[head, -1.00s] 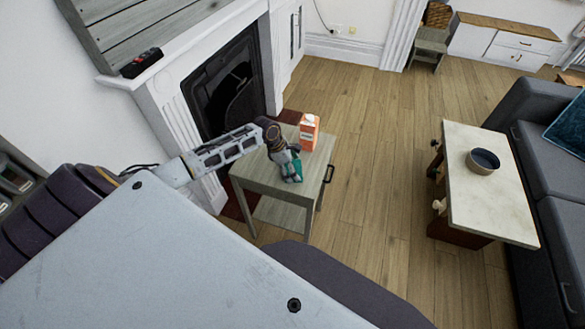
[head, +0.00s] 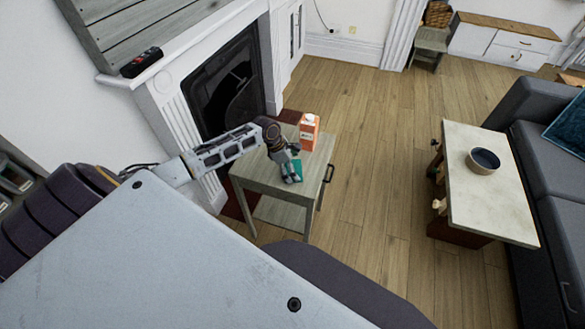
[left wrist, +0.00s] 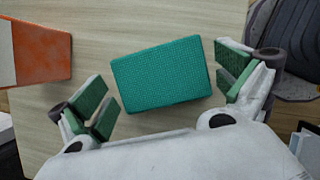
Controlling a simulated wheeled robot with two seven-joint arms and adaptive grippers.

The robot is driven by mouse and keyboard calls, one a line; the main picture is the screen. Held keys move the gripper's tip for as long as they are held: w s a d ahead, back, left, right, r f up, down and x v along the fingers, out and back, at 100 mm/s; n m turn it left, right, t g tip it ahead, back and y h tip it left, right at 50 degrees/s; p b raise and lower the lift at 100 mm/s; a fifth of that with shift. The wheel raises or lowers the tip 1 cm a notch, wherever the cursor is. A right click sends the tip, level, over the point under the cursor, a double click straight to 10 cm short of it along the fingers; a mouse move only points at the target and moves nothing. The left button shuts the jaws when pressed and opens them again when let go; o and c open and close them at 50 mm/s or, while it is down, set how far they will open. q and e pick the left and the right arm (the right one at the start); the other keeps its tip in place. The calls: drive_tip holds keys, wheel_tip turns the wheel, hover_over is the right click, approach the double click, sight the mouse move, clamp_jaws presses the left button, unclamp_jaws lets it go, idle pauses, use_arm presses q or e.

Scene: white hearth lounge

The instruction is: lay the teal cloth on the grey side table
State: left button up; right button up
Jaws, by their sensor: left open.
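The teal cloth (left wrist: 161,75) lies as a flat folded rectangle on the grey side table (head: 255,176). In the left wrist view it lies between the spread fingers of my left gripper (left wrist: 168,92), with a gap on each side. In the head view my left gripper (head: 291,174) is over the tabletop and covers part of the cloth (head: 298,167). The left gripper is open and holds nothing. My right gripper is in neither view.
An orange and white carton (head: 309,133) stands on the same table behind my gripper; it also shows in the left wrist view (left wrist: 40,55). The fireplace (head: 228,85) is left of the table. A marble-topped table (head: 490,205) with a dark bowl (head: 483,161) is right, across clear floor.

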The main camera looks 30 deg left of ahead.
use_arm(q)
drive_tip(key=p+v, duration=0.1)
drive_tip(key=v, duration=1.1)
drive_tip(key=shift+f, duration=0.1)
idle(0.5)
